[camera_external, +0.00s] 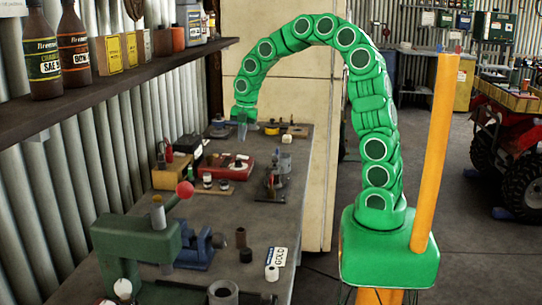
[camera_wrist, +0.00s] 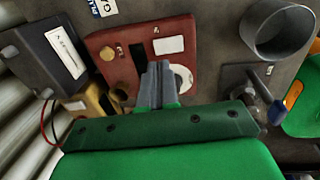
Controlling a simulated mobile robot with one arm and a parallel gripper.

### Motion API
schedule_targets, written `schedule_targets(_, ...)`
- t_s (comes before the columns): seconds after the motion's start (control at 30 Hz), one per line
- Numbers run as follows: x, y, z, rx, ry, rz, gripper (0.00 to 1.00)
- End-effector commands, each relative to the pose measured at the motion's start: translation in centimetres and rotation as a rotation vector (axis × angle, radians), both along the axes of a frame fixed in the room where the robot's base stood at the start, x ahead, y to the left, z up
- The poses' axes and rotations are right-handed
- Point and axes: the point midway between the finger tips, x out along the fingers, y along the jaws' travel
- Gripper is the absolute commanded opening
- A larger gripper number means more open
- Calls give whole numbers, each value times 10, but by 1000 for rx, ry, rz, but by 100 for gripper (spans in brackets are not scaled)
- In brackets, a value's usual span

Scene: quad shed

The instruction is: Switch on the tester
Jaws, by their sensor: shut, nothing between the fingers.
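A red box (camera_wrist: 118,48) with a brass round knob, a black slot, a pale label and a white disc lies under my gripper in the wrist view. It looks like the tester, but I cannot read a name on it. My gripper (camera_wrist: 158,68) is shut and empty, its fingertips over the box's middle; they hide part of its face and the white disc. I cannot tell whether they touch it. In the outside view my gripper (camera_external: 242,132) points down over the far part of the bench. A red case (camera_external: 210,172) shows nearer the camera there.
A dark grey box (camera_wrist: 52,52) with a label and a yellow device (camera_wrist: 88,102) with wires are left of the red box. A grey cup (camera_wrist: 278,32) and a blue-handled metal tool (camera_wrist: 262,98) are on the right. A shelf of bottles (camera_external: 75,55) overhangs the bench's left side.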

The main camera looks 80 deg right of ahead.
Motion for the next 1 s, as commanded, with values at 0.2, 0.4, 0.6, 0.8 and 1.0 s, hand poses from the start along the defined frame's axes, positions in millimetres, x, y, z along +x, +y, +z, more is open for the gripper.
schedule_targets(0.2,4,-1,-34,0,1,-2,0)
schedule_targets(0.4,8,-1,-53,-1,0,0,0)
schedule_targets(0.6,8,0,-58,-1,-1,0,0)
schedule_targets(0.8,8,0,-58,-1,-2,-1,0)
schedule_targets(1.0,10,0,-59,-1,11,0,0)
